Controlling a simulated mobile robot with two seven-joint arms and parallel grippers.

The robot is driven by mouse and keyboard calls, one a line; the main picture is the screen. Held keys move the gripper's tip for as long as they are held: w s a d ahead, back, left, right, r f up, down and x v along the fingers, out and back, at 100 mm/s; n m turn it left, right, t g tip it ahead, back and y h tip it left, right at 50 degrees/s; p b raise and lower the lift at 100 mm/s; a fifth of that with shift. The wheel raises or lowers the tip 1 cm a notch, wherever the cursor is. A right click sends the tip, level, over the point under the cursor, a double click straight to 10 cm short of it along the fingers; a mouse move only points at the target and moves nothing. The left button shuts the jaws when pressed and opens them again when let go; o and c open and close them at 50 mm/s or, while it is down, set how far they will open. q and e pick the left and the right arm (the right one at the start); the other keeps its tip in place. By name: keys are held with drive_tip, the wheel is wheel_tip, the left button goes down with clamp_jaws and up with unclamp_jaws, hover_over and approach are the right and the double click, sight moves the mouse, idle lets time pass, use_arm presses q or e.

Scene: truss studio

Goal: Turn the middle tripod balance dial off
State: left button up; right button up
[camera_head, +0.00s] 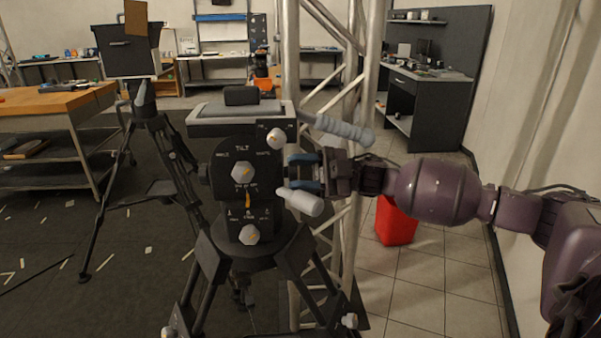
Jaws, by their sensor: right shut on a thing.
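A black tripod head (222,190) stands upright in the middle, with white-knobbed dials on its front. The middle dial (241,172) has an orange pointer mark and sits under the word TILT. Another dial (276,138) is up to its right, and a third dial (249,234) is below. My right gripper (293,172) reaches in from the right. Its blue-tipped fingers are shut on a part at the head's right side, mostly hidden between them. It is apart from the middle dial, to its right. My left gripper is not in view.
A grey ribbed handle (345,131) sticks out above my right gripper, and a pale handle (301,202) below it. A metal truss (290,60) stands close behind. A red bin (396,222) is on the floor behind my arm. A second tripod (150,125) stands left.

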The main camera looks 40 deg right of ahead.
drive_tip(key=shift+n+g, duration=0.4)
drive_tip(key=shift+n, duration=0.3)
drive_tip(key=o, duration=0.9)
drive_tip(key=v, duration=1.1)
drive_tip(key=shift+r, duration=0.15)
